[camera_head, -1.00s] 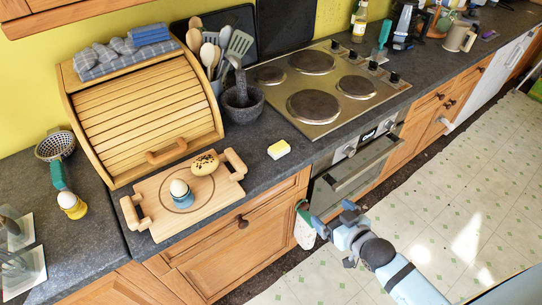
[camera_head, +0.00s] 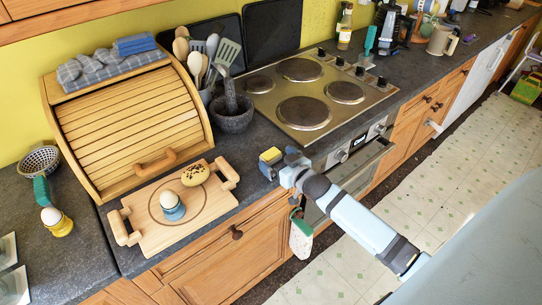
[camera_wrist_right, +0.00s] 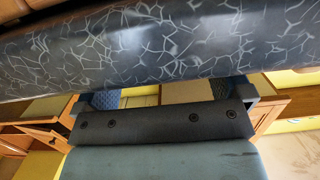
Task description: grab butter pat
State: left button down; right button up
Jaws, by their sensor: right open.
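The butter pat (camera_head: 271,154), a small yellow block, lies on the dark worktop in front of the mortar and left of the hob. My right gripper (camera_head: 280,162) is open at the worktop's front edge, its fingers close to the butter pat and partly hiding it. I cannot tell whether they touch it or stand on both sides of it. In the right wrist view the open fingers (camera_wrist_right: 170,95) show at a dark, white-veined surface, and I cannot make out the butter there. My left gripper is not in view.
A wooden tray (camera_head: 148,236) with an egg in a blue cup (camera_head: 172,206) and a seeded bun (camera_head: 195,175) stands left of the gripper. The stone mortar (camera_head: 232,118) is behind the butter, the hob (camera_head: 290,117) to the right.

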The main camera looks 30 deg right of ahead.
jog(key=w, duration=0.2)
jog(key=shift+w+a+f, duration=0.1)
jog(key=shift+w+f, duration=0.15)
jog(key=shift+w, duration=0.1)
jog(key=c, duration=1)
jog(key=shift+r, duration=0.1)
jog(key=shift+c, duration=0.2)
